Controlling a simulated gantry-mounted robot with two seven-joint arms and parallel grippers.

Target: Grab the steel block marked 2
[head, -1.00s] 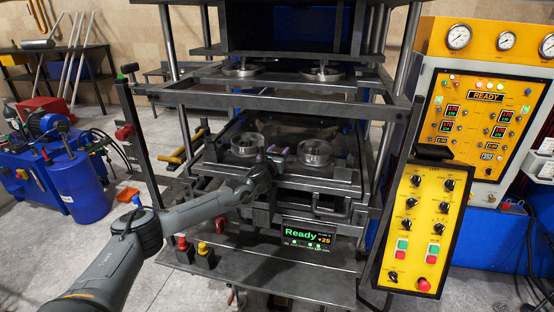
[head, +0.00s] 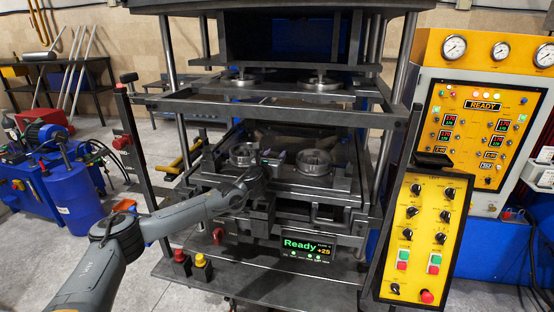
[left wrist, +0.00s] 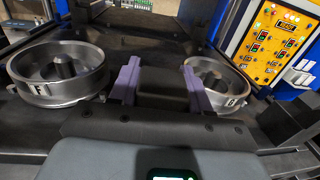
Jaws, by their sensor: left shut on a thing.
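My left gripper (head: 268,160) reaches in from the left to the press's lower plate, between two round metal moulds. In the left wrist view, its two purple fingers (left wrist: 162,82) stand on either side of a dark steel block (left wrist: 162,92) and are shut on it. No number can be read on the block, and its lower part is hidden by the gripper body. In the head view the block is too small and dark to make out clearly. My right gripper is not in view.
The left mould (left wrist: 60,72), marked F, and the right mould (left wrist: 218,84) stand close on both sides of the fingers. The press's crossbar (head: 280,112) and upper plate are above. A yellow control panel (head: 422,235) stands to the right.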

